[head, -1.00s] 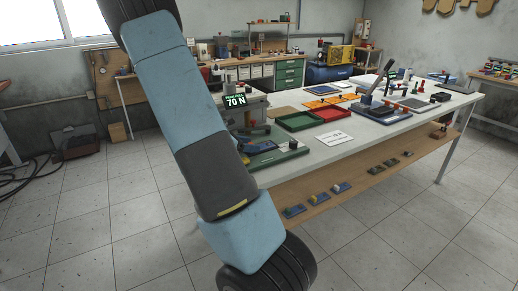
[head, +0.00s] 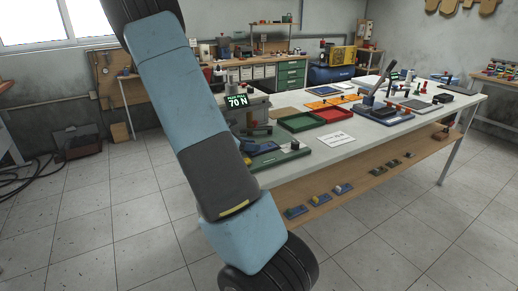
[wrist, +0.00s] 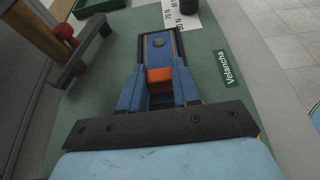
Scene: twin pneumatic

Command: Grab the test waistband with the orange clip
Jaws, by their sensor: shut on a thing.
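My gripper (wrist: 160,88) shows in the wrist view, its two blue fingers shut on a small orange block (wrist: 160,75), which looks like the orange clip. A dark blue plate (wrist: 158,54) with an orange outline and a round grey stud lies just beyond the fingertips. I cannot tell whether the block is joined to this plate. No cloth band is clear to see. In the head view my arm crosses the left side, and I cannot make out the fingers there.
The plate lies over a green mat (wrist: 212,88) labelled Velancha. A frame with a red knob (wrist: 63,32) stands to its left. In the head view a green tray (head: 300,122), a red tray (head: 333,114) and a 70 N display (head: 237,101) are on the bench (head: 385,131).

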